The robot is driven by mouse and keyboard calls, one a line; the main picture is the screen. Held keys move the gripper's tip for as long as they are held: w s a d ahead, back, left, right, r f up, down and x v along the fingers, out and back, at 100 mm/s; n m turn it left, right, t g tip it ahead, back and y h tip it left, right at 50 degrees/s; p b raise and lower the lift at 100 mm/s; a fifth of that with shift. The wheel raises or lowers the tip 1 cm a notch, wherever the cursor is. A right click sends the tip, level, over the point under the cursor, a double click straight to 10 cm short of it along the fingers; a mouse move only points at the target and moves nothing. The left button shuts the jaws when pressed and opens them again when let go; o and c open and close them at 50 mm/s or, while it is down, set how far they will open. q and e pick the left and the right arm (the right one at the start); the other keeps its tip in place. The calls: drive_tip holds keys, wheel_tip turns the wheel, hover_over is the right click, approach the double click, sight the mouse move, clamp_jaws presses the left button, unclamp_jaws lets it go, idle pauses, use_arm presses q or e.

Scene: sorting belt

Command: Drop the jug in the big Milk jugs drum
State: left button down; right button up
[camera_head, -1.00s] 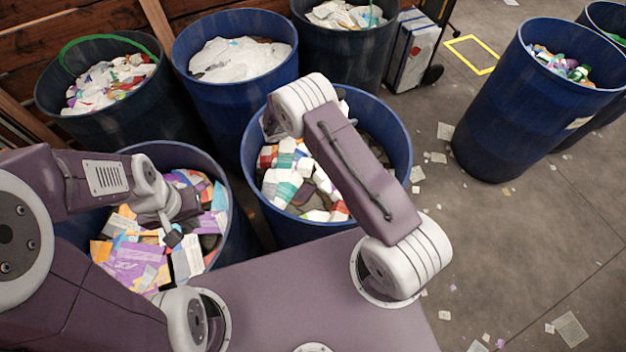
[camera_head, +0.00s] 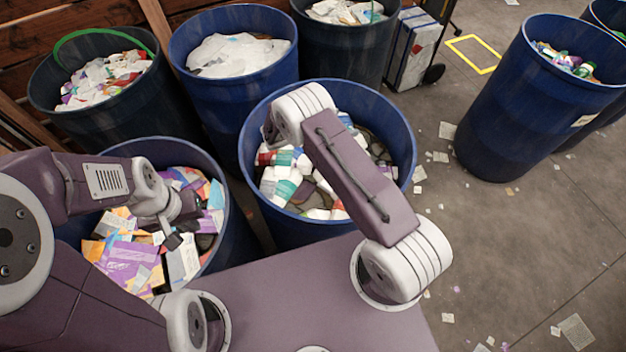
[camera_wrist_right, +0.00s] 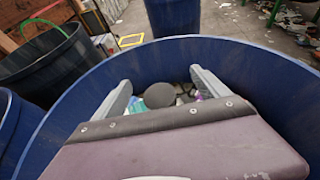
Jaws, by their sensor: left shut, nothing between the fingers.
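A big blue drum (camera_head: 402,130) holding white bottles with coloured labels stands in the middle of the head view. Its rim (camera_wrist_right: 90,90) surrounds the right wrist view. My right gripper (camera_wrist_right: 160,76) is open over this drum, its two fingers wide apart. A dark grey round thing (camera_wrist_right: 160,95) shows between the fingers, clear of both; I cannot tell whether it is the jug. My right arm hides the right gripper in the head view. My left gripper (camera_head: 173,241) is shut and empty above a drum of cartons (camera_head: 222,170). No drum label is readable.
Behind stand a dark drum with a green hoop (camera_head: 150,110), a blue drum of white plastic (camera_head: 185,75) and another dark drum (camera_head: 345,45). A blue drum (camera_head: 520,110) stands apart at right. The floor between is open, with scattered scraps.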

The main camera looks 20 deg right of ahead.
drive_tip(key=shift+a, duration=0.1)
drive_tip(key=b+v, duration=0.2)
drive_tip(key=v, duration=0.7)
drive_tip(key=shift+b, duration=0.3)
drive_tip(key=shift+s, duration=0.1)
